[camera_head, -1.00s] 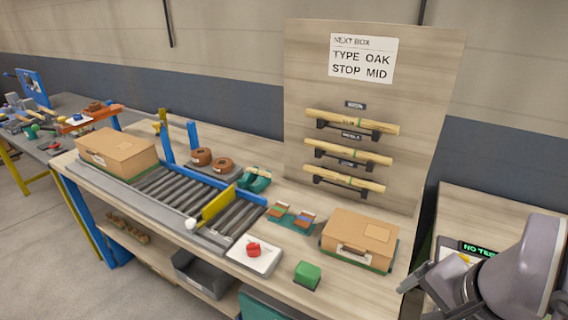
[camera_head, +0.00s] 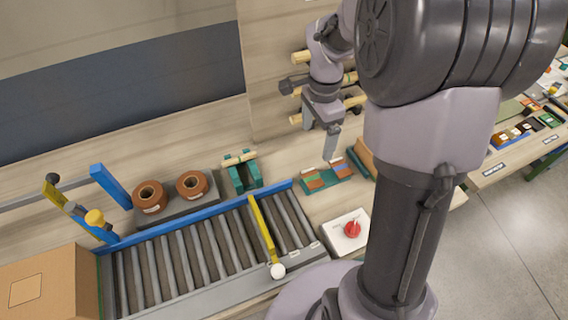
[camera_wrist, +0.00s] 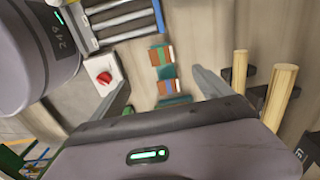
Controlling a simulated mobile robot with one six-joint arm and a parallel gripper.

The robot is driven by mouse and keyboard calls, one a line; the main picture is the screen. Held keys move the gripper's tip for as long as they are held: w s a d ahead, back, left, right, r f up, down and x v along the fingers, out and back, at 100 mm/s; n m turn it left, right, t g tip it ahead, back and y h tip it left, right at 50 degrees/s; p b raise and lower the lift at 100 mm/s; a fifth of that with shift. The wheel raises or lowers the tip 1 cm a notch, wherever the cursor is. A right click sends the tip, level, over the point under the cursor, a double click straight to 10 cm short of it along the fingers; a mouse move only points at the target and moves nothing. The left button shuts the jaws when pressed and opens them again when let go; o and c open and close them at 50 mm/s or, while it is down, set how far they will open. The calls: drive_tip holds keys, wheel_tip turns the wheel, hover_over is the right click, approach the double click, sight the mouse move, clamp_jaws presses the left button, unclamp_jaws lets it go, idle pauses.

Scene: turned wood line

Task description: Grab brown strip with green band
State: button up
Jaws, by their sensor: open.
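A green holder (camera_head: 343,177) on the bench bears two small brown strips. The strip with a green band (camera_head: 315,182) is the left one, and it also shows in the wrist view (camera_wrist: 157,57), on the side nearer the conveyor. The other strip (camera_head: 338,168) has a blue band and shows in the wrist view (camera_wrist: 166,86). My gripper (camera_head: 331,150) is above the holder, apart from the strips. In the wrist view my gripper (camera_wrist: 161,80) is open and empty, its fingers on either side of the holder in the picture.
A roller conveyor (camera_head: 190,255) with a yellow stop bar (camera_head: 262,228) is left of the holder. A white plate with a red button (camera_head: 352,229) is in front. Wooden rods (camera_wrist: 281,92) on pegs stick out from the back panel near my gripper. Tape rolls (camera_head: 150,197) stand farther left.

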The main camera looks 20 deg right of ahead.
drive_tip(key=b, duration=0.4)
hover_over(312, 178)
drive_tip(key=f, duration=1.1)
drive_tip(key=shift+s+d+f, duration=0.1)
drive_tip(key=shift+s+f, duration=0.1)
drive_tip(key=shift+s, duration=0.1)
drive_tip(key=f+b, duration=0.1)
drive_tip(key=f, duration=0.3)
drive_tip(key=f+b, duration=0.1)
drive_tip(key=shift+w+f+b, duration=0.3)
drive_tip(key=shift+w+f, duration=0.05)
drive_tip(key=shift+f, duration=0.05)
drive_tip(key=shift+f+b, duration=0.25)
drive_tip(key=shift+b, duration=0.05)
